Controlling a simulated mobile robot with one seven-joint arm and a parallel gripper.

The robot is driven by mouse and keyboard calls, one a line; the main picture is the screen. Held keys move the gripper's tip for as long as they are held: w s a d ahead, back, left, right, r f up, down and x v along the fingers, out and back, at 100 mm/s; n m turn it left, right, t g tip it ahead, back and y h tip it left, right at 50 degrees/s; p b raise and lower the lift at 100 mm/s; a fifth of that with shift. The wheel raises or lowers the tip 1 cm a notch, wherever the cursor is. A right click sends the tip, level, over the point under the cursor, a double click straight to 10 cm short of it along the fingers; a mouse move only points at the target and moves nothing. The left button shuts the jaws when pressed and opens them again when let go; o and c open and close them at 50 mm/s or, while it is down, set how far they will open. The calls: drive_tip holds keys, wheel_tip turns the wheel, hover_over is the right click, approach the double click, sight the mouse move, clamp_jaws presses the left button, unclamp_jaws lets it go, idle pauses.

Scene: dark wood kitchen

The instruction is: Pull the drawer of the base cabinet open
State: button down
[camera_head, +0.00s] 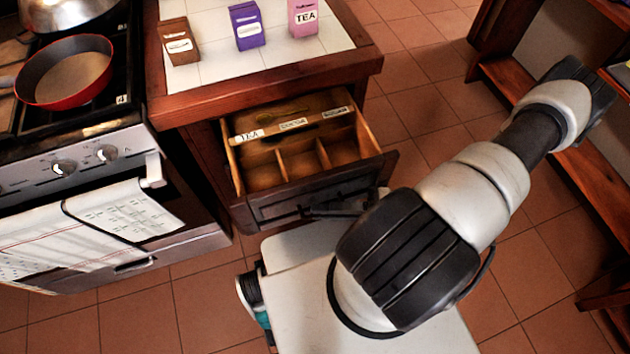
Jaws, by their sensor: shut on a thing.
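The drawer (300,197) of the dark wood base cabinet (197,145) stands pulled out, with its inside in view. Its inside has wooden dividers, with compartments at the front and labels, one reading TEA, on a strip behind them. My gripper (328,210) is at the drawer's dark front panel, near the middle of its outer face. It is shut on the drawer handle, which is mostly hidden by the gripper and the dim light. My white and black arm covers the area to the right of the drawer front.
A stove (85,150) with a red pan (66,74) and a hanging towel (120,215) stands left of the cabinet. Brown, purple and pink boxes (304,18) stand on the tiled countertop (215,62). A wooden shelf (555,150) is at the right. Tiled floor lies between.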

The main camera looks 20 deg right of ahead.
drive_tip(key=s, duration=0.7)
drive_tip(key=shift+s, duration=0.2)
drive_tip(key=c, duration=1.9)
unclamp_jaws()
drive_tip(key=shift+o, duration=0.2)
drive_tip(key=shift+d, duration=0.1)
drive_tip(key=v, duration=1.7)
drive_tip(key=shift+d, duration=0.15)
